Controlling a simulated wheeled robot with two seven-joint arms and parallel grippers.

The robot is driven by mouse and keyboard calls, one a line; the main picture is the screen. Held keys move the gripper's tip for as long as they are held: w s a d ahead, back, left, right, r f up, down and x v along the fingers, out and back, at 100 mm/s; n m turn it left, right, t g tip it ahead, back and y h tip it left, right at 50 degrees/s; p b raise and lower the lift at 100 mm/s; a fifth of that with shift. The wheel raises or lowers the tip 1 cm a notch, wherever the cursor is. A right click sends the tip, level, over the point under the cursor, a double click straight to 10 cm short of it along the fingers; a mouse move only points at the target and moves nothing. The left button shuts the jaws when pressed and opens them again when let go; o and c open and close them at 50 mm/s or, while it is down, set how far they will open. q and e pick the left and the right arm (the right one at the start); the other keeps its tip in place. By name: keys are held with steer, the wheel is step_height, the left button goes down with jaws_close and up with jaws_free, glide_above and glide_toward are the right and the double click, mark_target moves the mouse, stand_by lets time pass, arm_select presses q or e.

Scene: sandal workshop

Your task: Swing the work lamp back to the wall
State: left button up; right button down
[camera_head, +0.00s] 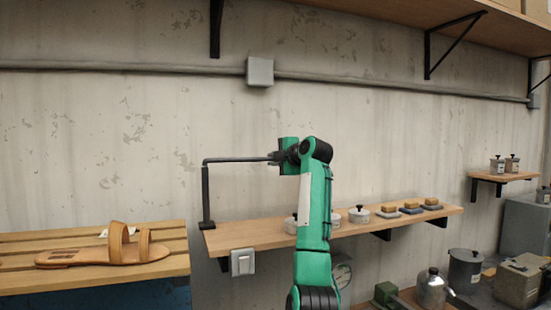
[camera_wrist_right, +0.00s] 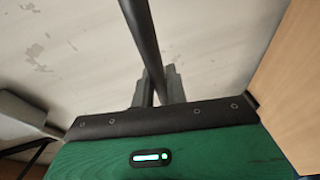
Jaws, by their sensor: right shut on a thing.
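The work lamp shows in the head view as a thin dark horizontal arm (camera_head: 237,160) on an upright dark post (camera_head: 206,195) at the left end of the wall shelf. The arm reaches right from the post's top to my right gripper (camera_head: 273,158). I make out no lamp head; my gripper and green arm cover what lies beyond. In the right wrist view a dark bar (camera_wrist_right: 143,38) runs down between the two fingers of my right gripper (camera_wrist_right: 159,88), which is shut on it. My left gripper is not in view.
The wooden wall shelf (camera_head: 262,231) holds lidded pots and several small blocks (camera_head: 411,207). A tan sandal (camera_head: 105,250) lies on a slatted bench (camera_head: 20,275) at left. A conduit with a grey box (camera_head: 260,71) crosses the wall. A kettle (camera_head: 432,288) stands lower right.

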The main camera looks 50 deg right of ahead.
steer(key=shift+w+d+n+y+p, duration=0.4)
steer(key=shift+w+d+n+y, duration=0.1)
steer(key=shift+w, duration=0.1)
steer(key=shift+w+d+n+y+p, duration=0.35)
steer(key=shift+w+n+y+p, duration=0.05)
steer(key=shift+w+y, duration=0.15)
steer(key=shift+r, duration=0.1)
steer(key=c, duration=1.6)
jaws_free()
steer(key=shift+o, duration=1)
steer(key=shift+w+d+f, duration=0.1)
steer(key=shift+w+f, duration=0.1)
steer(key=shift+w, duration=0.15)
steer(key=b+v, duration=0.5)
steer(key=v, duration=0.8)
steer(key=shift+s+b, duration=0.3)
steer(key=shift+s, duration=0.1)
steer(key=shift+f, duration=0.1)
